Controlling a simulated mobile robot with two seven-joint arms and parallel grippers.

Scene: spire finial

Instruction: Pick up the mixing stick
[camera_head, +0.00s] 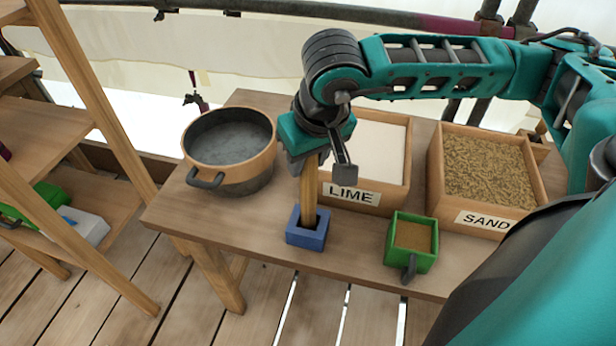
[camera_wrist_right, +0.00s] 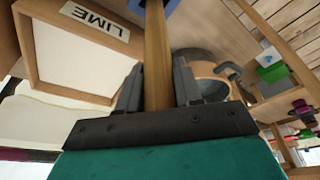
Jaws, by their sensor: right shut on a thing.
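The mixing stick (camera_head: 308,200) is a wooden stick standing upright in a small blue holder (camera_head: 306,236) on the table. Its lower end is hidden inside the holder. My right gripper (camera_head: 315,165) is at the stick's upper part, shut on it. In the right wrist view the stick (camera_wrist_right: 156,50) runs between the two dark fingers of the gripper (camera_wrist_right: 157,85), and the blue holder shows at the top edge. My left gripper is not in view.
A round pot (camera_head: 262,178) stands left of the stick. The LIME box (camera_head: 372,203) is close behind the stick, and the SAND box (camera_head: 440,190) is further right. A green scoop (camera_head: 427,264) with sand-coloured contents sits at the table's (camera_head: 345,268) front. A shelf (camera_head: 135,195) stands at the left.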

